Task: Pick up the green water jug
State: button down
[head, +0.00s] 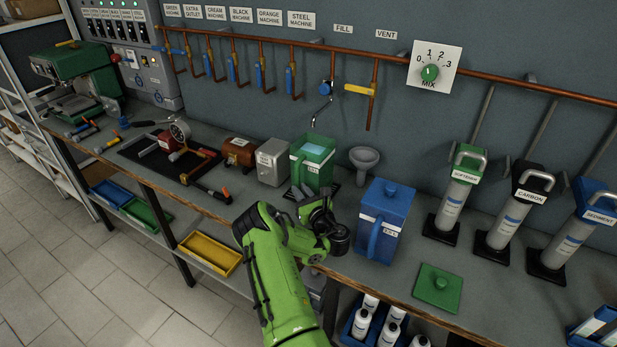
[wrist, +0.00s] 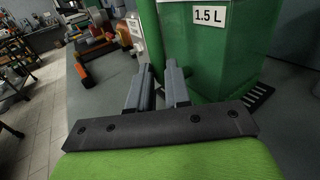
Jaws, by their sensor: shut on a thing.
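The green water jug (head: 316,172) stands upright on the counter under the tap, in the head view. Its top is open and its handle is on the left side. In the wrist view the jug body (wrist: 215,50) fills the upper right, with a "1.5 L" label. My gripper (head: 304,192) is at the jug's near left side. In the wrist view its fingers (wrist: 160,75) are closed around the lower part of the vertical green handle (wrist: 148,35). I cannot tell whether the jug's base touches the counter.
A grey metal box (head: 272,162) stands close left of the jug. The tap (head: 324,100) hangs above. A green lid (head: 438,288) lies near the counter's front edge.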

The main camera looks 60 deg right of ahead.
jog(key=shift+r, duration=0.3)
